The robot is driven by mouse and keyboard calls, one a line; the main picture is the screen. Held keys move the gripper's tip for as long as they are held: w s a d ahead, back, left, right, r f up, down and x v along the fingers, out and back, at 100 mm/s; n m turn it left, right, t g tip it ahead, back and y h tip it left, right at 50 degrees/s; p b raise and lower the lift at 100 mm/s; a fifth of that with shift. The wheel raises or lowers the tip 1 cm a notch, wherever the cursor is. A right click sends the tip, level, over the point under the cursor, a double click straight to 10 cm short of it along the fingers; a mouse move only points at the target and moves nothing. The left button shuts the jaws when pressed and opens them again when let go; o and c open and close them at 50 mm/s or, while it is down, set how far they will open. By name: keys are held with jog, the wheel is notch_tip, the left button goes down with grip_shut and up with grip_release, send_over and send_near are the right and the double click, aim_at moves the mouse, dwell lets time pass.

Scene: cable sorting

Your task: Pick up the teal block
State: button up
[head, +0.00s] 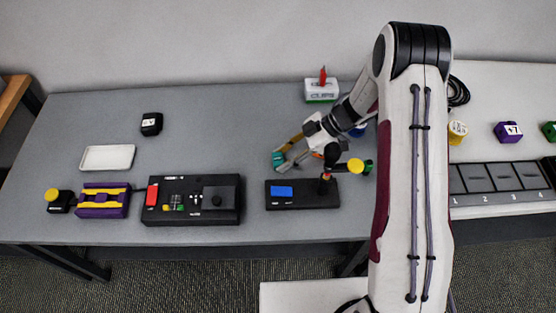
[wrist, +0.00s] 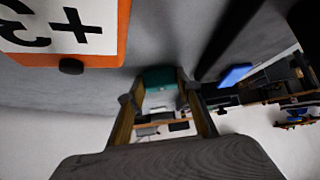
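The teal block (head: 278,159) is in the middle of the grey table in the head view, at the tips of my gripper (head: 281,157). In the wrist view the teal block (wrist: 160,78) fills the gap between the two fingertips of my gripper (wrist: 160,88), with a finger against each side. The fingers are spread by about the block's width and look shut on it. My gripper reaches in from the right, lying nearly flat. I cannot tell whether the block touches the table.
An orange block marked +3 (wrist: 65,28) is close by in the wrist view. A black panel with a blue patch (head: 303,202) lies just in front. A larger black control box (head: 225,216) is to its left. A white tray (head: 107,157) and a black block (head: 151,124) are farther left.

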jog(key=shift+c, duration=1.4)
jog(key=shift+r, duration=0.15)
notch_tip(320, 180, up, 10)
